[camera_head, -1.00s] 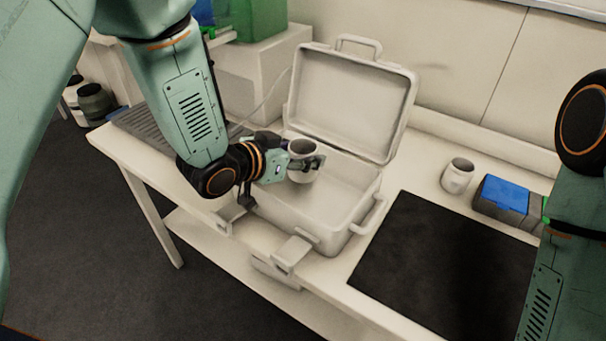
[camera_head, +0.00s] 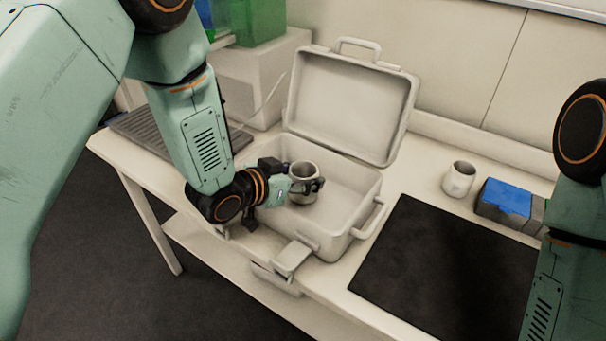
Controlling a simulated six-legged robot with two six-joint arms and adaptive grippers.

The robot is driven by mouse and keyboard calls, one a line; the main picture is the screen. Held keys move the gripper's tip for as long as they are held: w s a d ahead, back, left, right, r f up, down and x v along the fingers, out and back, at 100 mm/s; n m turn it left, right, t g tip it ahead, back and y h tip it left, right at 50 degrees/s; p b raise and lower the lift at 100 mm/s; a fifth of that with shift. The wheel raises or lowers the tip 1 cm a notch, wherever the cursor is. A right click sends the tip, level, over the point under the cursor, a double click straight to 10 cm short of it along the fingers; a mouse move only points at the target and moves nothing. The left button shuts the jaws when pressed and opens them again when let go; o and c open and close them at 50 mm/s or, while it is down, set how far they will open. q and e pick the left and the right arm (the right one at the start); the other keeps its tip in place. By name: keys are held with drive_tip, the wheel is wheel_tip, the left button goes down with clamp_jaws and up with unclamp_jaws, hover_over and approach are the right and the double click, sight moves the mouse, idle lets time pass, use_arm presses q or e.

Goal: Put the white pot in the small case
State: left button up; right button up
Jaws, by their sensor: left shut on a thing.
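The small case (camera_head: 365,205) is white and stands open on the table, its lid (camera_head: 350,105) raised at the back.
Another white pot (camera_head: 459,179) stands on the table to the right, beside a dark box with a blue top (camera_head: 506,195). A black mat (camera_head: 445,270) lies right of the case. A grey ridged tray (camera_head: 150,128) lies at the left. The raised lid bounds the back.

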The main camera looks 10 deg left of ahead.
use_arm(q)
drive_tip(key=shift+d+f, duration=0.15)
drive_tip(key=shift+f, duration=0.05)
drive_tip(key=o, duration=0.9)
drive_tip(key=shift+w+d, duration=0.1)
drive_tip(key=shift+d, duration=0.1)
drive_tip(key=o, duration=0.3)
drive_tip(key=shift+a, duration=0.3)
drive_tip(key=shift+d, duration=0.2)
drive_tip(key=shift+r, duration=0.3)
drive_tip(key=v, duration=0.3)
drive_tip(key=p+v, duration=0.1)
drive_tip(key=v, duration=0.7)
drive_tip(key=shift+w+r+p, duration=0.15)
drive_tip(key=shift+r+p, duration=0.15)
drive_tip(key=shift+p, duration=0.1)
drive_tip(key=shift+s+a+r, duration=0.25)
drive_tip(key=shift+s+a, duration=0.05)
drive_tip(key=shift+s, duration=0.3)
